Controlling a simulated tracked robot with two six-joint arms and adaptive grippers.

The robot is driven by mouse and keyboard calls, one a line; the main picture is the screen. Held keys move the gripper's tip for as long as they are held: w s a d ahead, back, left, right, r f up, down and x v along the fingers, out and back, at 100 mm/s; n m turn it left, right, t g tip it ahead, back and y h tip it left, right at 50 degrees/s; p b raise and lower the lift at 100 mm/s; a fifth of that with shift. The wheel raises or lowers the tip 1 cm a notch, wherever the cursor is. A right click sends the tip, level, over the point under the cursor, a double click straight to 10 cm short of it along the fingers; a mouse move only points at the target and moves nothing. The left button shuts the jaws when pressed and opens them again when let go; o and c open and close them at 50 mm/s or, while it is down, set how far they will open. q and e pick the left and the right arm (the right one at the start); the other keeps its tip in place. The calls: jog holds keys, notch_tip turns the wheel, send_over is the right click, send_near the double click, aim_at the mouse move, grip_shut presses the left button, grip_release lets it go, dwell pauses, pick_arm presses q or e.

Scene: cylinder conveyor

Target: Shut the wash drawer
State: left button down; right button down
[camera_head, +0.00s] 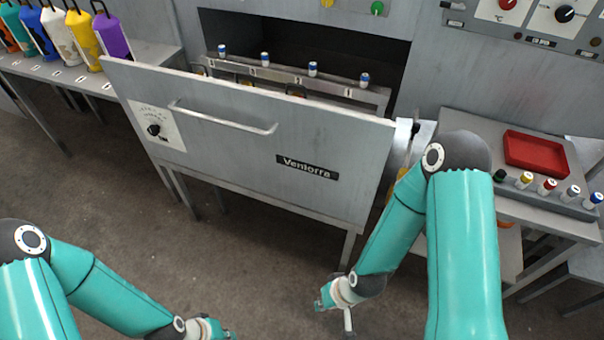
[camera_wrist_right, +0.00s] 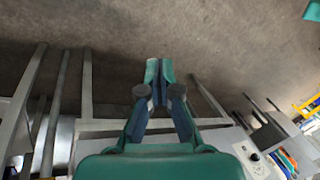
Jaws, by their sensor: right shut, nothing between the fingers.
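The wash drawer (camera_head: 225,135) is a grey front panel with a long bar handle (camera_head: 222,118), a dial and a "Ventorra" label. It stands pulled out from the dark opening (camera_head: 300,40) in the grey machine. Behind the panel, a rail (camera_head: 290,75) carries several blue-and-white capped vials. My right gripper (camera_head: 335,303) is in front of and below the drawer's right end, apart from it. The right wrist view shows its fingers (camera_wrist_right: 158,78) together and empty, over the floor. My left gripper (camera_head: 222,335) is low at the bottom edge, partly cut off, away from the drawer.
A side table at right holds a red tray (camera_head: 535,151) and a rack (camera_head: 550,199) of several capped vials. A bench at left carries several coloured bottles (camera_head: 80,35). A control panel with knobs is at the top right. The floor (camera_head: 230,240) before the drawer is clear.

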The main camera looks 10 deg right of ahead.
jog(key=w+f+n+t+b, duration=0.3)
jog(key=w+n+t+b, duration=0.25)
jog(key=w+b, duration=0.4)
jog(key=n+t+h+b, duration=0.1)
jog(key=n+t+b, duration=1)
jog(key=n+b, duration=0.5)
send_near(295, 163)
jog(key=s+a, duration=0.2)
jog(key=s, duration=0.5)
jog(key=shift+m, duration=0.35)
jog(key=w, duration=1.2)
jog(key=shift+d, duration=0.2)
jog(key=shift+w+d, duration=0.35)
jog(key=shift+w, duration=0.15)
